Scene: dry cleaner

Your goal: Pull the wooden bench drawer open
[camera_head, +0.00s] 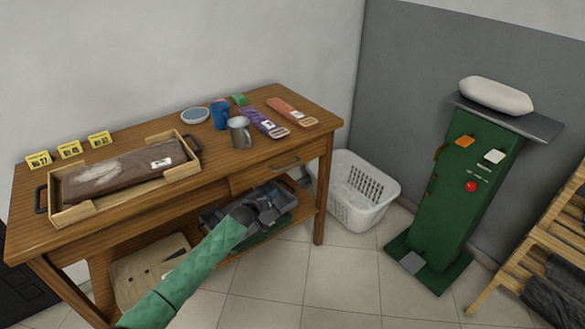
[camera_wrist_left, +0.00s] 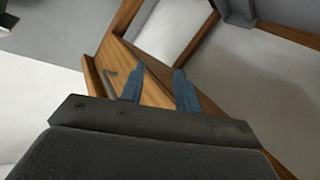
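The wooden bench (camera_head: 232,164) stands along the wall in the head view. Its drawer (camera_head: 249,181) is under the right part of the top and looks shut, with a grey bar handle (camera_head: 285,163). My left gripper (camera_head: 268,198) is in front of and below the drawer, over the lower shelf. In the left wrist view its two blue fingers (camera_wrist_left: 158,88) are apart with nothing seen between them. The drawer front (camera_wrist_left: 152,92) lies beyond them, and the handle (camera_wrist_left: 110,80) is left of the left finger. Contact cannot be told. My right gripper is not in view.
On the bench top are a wooden tray (camera_head: 56,217) with a brown garment, yellow number cards (camera_head: 70,149), a grey mug (camera_head: 240,132) and a blue cup (camera_head: 220,114). A grey bin (camera_head: 212,221) is on the lower shelf. A white basket (camera_head: 362,208) stands right of the bench.

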